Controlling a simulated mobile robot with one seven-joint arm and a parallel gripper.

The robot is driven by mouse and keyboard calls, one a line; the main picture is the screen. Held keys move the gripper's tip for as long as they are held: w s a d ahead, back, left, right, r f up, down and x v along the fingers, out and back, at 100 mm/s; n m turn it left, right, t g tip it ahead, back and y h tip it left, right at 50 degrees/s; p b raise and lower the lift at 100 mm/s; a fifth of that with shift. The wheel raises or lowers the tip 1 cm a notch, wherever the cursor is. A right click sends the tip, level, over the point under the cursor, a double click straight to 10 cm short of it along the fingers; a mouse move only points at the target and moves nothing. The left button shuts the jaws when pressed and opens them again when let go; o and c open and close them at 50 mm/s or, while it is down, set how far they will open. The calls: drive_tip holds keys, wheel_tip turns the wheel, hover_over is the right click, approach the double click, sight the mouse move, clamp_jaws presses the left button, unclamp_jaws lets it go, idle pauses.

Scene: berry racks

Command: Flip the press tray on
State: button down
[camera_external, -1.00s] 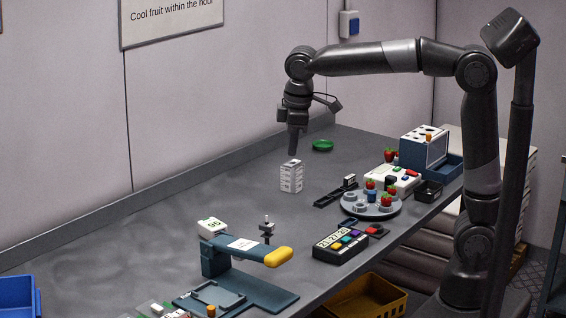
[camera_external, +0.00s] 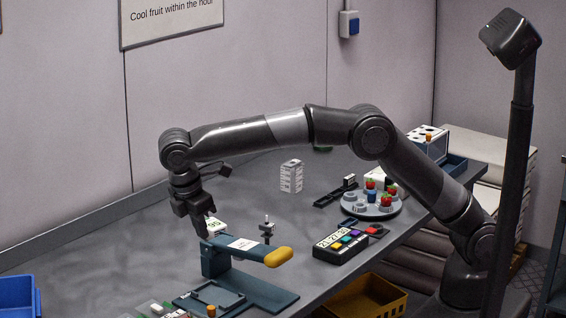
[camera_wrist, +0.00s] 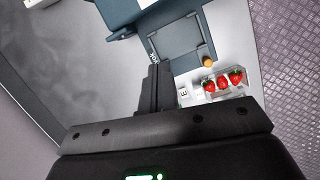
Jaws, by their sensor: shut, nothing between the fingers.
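The blue press (camera_external: 216,262) stands on the near left of the bench, with a labelled arm ending in a yellow handle (camera_external: 280,257). The flat square press tray (camera_external: 222,301) lies at the near left end of its base. The tray also shows in the wrist view (camera_wrist: 182,45) as a dark blue-grey frame. An orange knob (camera_external: 211,311) stands beside the tray, also seen in the wrist view (camera_wrist: 208,61). My gripper (camera_external: 203,232) is shut and empty, pointing down behind the press, above the bench. In the wrist view its fingertips (camera_wrist: 155,70) appear beside the tray, apart from the knob.
A clear box of strawberries (camera_wrist: 222,83) lies near the knob. A button panel (camera_external: 340,243), round fruit plate (camera_external: 371,212) and white stack (camera_external: 291,176) stand to the right. The bench behind and left is clear.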

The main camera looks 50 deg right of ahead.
sight(233, 297)
drive_tip(key=s+a+f+n+h, duration=0.1)
drive_tip(key=s+a+f+n, duration=0.1)
drive_tip(key=s+a+f, duration=0.2)
drive_tip(key=a+f, duration=0.2)
drive_tip(key=a, duration=0.2)
drive_tip(key=shift+s+f, duration=0.15)
drive_tip(key=shift+f, duration=0.05)
drive_tip(key=shift+a, duration=0.1)
drive_tip(key=x, duration=1)
drive_tip(key=d, duration=0.9)
drive_tip(key=shift+d, duration=0.4)
drive_tip(key=v, duration=1)
drive_tip(key=shift+r, duration=0.15)
